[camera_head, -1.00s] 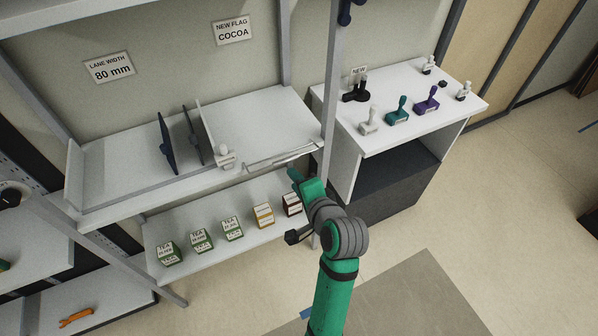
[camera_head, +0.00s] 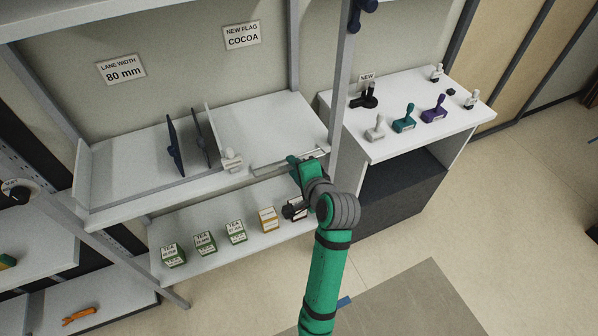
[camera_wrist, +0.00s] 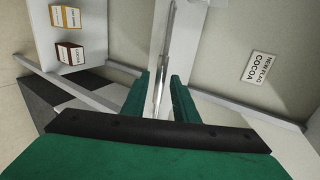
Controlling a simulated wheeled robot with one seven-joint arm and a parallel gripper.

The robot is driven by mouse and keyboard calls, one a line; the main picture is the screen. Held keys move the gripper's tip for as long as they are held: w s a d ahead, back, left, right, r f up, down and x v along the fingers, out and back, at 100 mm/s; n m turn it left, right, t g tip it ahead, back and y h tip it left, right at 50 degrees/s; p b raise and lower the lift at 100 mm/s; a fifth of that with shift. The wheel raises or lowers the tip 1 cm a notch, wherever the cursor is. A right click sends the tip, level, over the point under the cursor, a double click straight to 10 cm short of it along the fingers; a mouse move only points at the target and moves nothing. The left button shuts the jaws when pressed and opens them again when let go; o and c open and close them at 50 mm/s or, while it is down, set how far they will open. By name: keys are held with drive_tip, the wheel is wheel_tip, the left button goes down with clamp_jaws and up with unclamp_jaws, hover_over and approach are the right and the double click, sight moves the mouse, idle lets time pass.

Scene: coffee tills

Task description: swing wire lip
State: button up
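The wire lip (camera_head: 270,163) is a thin pale metal wire along the front edge at the right of the upper white shelf (camera_head: 255,118). My green gripper (camera_head: 294,161) is at the wire's right part, at shelf height. In the wrist view, the wire lip (camera_wrist: 163,62) runs lengthwise into the gap between my two fingers (camera_wrist: 161,96). The fingers stand apart on either side of it, and I see no clear contact. The gripper covers part of the wire in the head view.
Upright dividers (camera_head: 201,138) and a pale fitting (camera_head: 231,160) stand left of the wire. Tea boxes (camera_head: 236,232) and a yellow box (camera_head: 268,219) sit on the lower shelf. A grey post (camera_head: 341,90) rises close right of my gripper. A counter (camera_head: 400,139) holds several stamp-like tools.

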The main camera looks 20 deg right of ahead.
drive_tip(key=shift+w+f, duration=0.1)
drive_tip(key=shift+w, duration=0.05)
clamp_jaws()
drive_tip(key=shift+s+d+f, duration=0.15)
drive_tip(key=shift+s+f, duration=0.1)
drive_tip(key=shift+f, duration=0.6)
drive_tip(key=shift+o, duration=0.9)
unclamp_jaws()
drive_tip(key=shift+r, duration=0.1)
drive_tip(key=v, duration=1)
drive_tip(key=shift+s, duration=0.3)
